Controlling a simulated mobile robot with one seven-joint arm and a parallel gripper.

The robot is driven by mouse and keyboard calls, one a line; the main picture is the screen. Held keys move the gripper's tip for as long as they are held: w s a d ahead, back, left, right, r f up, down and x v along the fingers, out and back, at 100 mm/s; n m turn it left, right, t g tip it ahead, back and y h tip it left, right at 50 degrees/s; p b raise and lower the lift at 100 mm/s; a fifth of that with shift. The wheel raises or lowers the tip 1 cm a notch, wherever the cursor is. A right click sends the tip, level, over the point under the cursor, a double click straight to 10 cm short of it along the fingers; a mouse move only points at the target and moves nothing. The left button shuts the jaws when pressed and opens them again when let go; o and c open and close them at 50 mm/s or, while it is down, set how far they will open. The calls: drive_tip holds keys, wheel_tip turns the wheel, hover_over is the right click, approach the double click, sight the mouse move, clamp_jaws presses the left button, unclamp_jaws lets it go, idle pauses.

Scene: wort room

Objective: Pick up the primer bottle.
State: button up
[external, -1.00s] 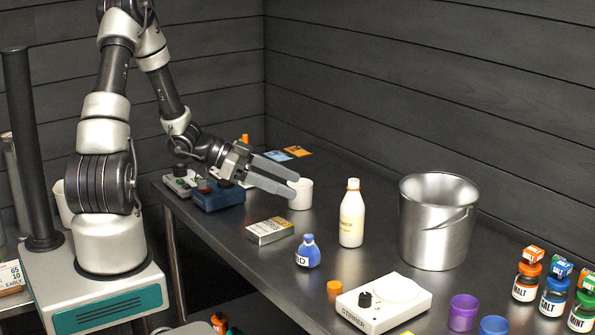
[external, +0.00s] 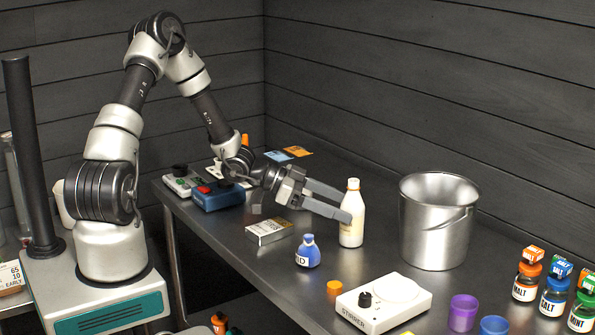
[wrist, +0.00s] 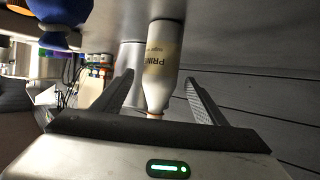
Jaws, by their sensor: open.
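My gripper (external: 345,204) is open and level with the bottle's body in the external view, one finger overlapping the bottle's left side. In the wrist view my gripper (wrist: 158,82) has gaps on both sides of the bottle. I cannot tell whether a finger touches it.
A steel bucket (external: 434,232) stands right of the bottle. Small labelled jars (external: 527,281) stand at the right.

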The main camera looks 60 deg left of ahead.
sight(352, 210)
drive_tip(key=x, duration=0.3)
drive_tip(key=shift+w+d+f, duration=0.15)
drive_tip(key=shift+w+f, duration=0.05)
drive_tip(key=c, duration=1.3)
drive_tip(key=shift+r, duration=0.25)
